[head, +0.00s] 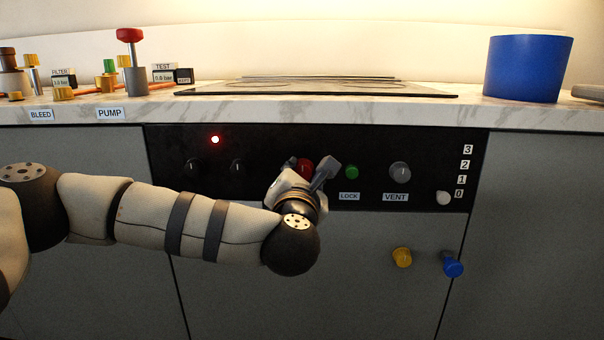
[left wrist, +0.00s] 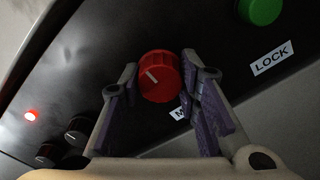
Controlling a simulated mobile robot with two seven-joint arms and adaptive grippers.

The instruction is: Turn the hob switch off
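A red knob (head: 305,167) with a white pointer line is on the black control panel (head: 270,143) under the hob (head: 320,89). In the left wrist view the red knob (left wrist: 160,76) sits between the two fingers, its line tilted toward the upper left. A label beside it is mostly hidden; only an "M" shows. No label reading hob is legible. A small red lamp (head: 215,139) on the panel is lit. My left gripper (head: 309,171) is open at the panel, one finger on each side of the red knob. I cannot tell whether either finger touches it. My right gripper is out of view.
Two black knobs (head: 193,168) are to the left. A green LOCK button (head: 352,172), a grey VENT knob (head: 400,172) and a white handle (head: 443,198) by the "0" are to the right. Yellow (head: 402,257) and blue (head: 453,267) knobs stick out below.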

